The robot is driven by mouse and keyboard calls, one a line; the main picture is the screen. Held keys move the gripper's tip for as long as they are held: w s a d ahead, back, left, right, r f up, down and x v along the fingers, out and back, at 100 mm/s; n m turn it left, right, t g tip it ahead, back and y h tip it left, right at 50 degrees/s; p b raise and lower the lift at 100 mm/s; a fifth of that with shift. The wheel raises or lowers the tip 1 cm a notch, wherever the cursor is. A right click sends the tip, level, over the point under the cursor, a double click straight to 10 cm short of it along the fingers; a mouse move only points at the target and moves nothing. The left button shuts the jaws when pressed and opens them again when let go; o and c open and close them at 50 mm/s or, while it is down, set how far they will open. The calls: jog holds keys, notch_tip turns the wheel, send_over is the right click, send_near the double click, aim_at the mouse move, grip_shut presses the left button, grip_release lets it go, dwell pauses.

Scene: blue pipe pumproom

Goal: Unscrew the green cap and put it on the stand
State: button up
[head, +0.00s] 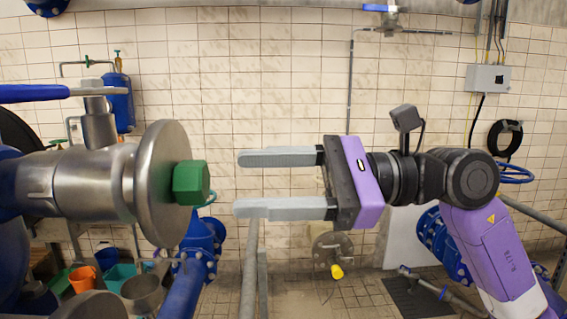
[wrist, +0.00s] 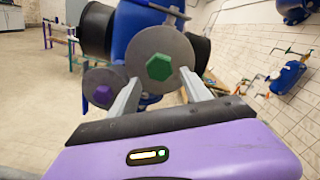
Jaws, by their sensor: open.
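The green cap (head: 190,183) is hexagonal and sits on the round steel flange (head: 155,184) at the end of a steel pipe on the left in the head view. It also shows in the wrist view (wrist: 159,67), on the flange face and between my fingers in the picture. My gripper (head: 238,184) is open and empty. Its two fingers point left at the cap, with a gap between their tips and the cap. In the wrist view a second round flange with a purple hexagonal cap (wrist: 103,94) is at lower left. I cannot identify the stand.
A valve with a blue lever (head: 35,93) is above the steel pipe. Blue pipes (head: 190,280) and several buckets, one orange (head: 83,279), are below at left. A grey upright rail (head: 249,270) stands below my fingers. The tiled wall is behind.

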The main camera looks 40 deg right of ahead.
aim_at(206, 181)
jog(key=x, duration=0.5)
jog(key=shift+w+a+p, duration=0.15)
jog(key=shift+a+p, duration=0.15)
jog(key=shift+w+a+r, duration=0.1)
jog(key=shift+w+a, duration=0.4)
jog(key=shift+a, duration=0.1)
